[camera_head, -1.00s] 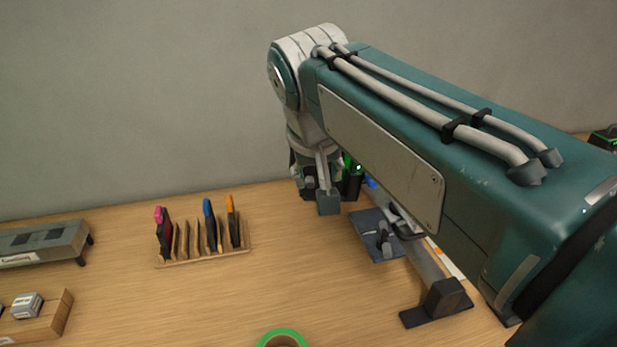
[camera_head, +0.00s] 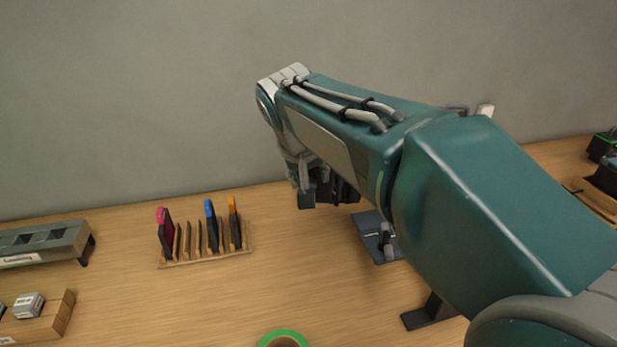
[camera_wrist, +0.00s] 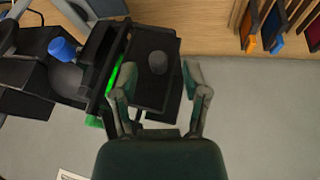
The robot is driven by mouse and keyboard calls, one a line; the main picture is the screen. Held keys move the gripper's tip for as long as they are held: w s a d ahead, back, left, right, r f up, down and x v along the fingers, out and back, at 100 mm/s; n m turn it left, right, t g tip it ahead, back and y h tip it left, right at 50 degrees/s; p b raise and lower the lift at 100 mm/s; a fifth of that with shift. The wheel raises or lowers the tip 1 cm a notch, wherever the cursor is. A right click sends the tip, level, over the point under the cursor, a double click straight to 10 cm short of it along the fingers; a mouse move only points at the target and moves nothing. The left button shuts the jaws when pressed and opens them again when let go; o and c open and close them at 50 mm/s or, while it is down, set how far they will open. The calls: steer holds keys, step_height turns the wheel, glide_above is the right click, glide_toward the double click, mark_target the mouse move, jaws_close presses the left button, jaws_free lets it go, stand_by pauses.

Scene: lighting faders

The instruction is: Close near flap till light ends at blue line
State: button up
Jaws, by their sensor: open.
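My gripper (camera_wrist: 160,93) is open, its two fingers spread wide. Between and beyond the fingers, the wrist view shows a black flap-like plate (camera_wrist: 148,95) with a round grey knob (camera_wrist: 157,63). The fingers are not closed on it, and I cannot tell whether either touches it. A bright green strip (camera_wrist: 116,76) runs along the plate's left side. In the head view, a dark plate (camera_head: 367,226) with a small grey handle (camera_head: 387,242) shows below my arm. I cannot tell which part is the near flap. I see no blue line or end of light.
A blue knob (camera_wrist: 63,48) sits on the dark fixture left of the plate in the wrist view. A wooden rack (camera_head: 205,260) with coloured tabs, a grey box (camera_head: 45,245) and a green tape roll (camera_head: 283,339) stand on the table. My arm hides much of the fixture.

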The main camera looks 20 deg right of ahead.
steer(key=shift+w+d+f, duration=0.1)
steer(key=shift+w+f, duration=0.1)
steer(key=shift+f, duration=0.25)
jaws_close()
steer(key=shift+s, duration=0.1)
steer(key=shift+s+d+f+n+t+y, duration=0.15)
steer(key=shift+s+d+n+y, duration=0.6)
steer(key=shift+n, duration=1.1)
steer(key=shift+s+d+n+t+y, duration=0.35)
steer(key=shift+n+y, duration=0.55)
steer(key=shift+n, duration=1)
steer(key=shift+s+d+f+n+t+y, duration=0.1)
steer(key=shift+s+d+n+y, duration=0.65)
steer(key=shift+n, duration=1.1)
steer(key=shift+w+a, duration=0.1)
steer(key=shift+w, duration=0.1)
